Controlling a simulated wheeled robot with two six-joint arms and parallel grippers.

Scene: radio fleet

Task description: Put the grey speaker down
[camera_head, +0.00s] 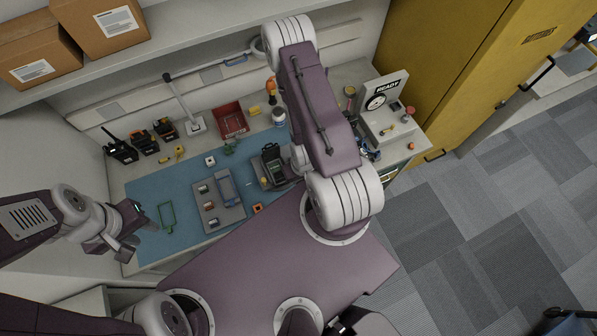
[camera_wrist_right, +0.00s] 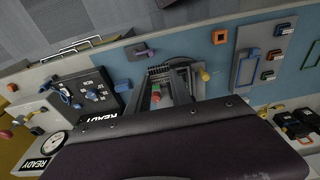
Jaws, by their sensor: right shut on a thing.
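My right gripper (camera_wrist_right: 170,85) shows its two fingers beyond the dark wrist body, shut on a small dark-grey thing with a slatted face. I take this to be the grey speaker (camera_wrist_right: 159,70); the fingers hide much of it. In the head view my right arm covers that gripper and I cannot make out the speaker. The grip lies over the bench edge of the work area, near a dark device with a green screen (camera_head: 272,153). Whether the speaker touches anything below is not clear. My left gripper (camera_head: 138,226) is open and empty, left of the mat.
A blue mat (camera_head: 150,193) carries a grey parts tray (camera_head: 233,213) and a green frame (camera_head: 167,217). A READY gauge box (camera_head: 386,118) stands right.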

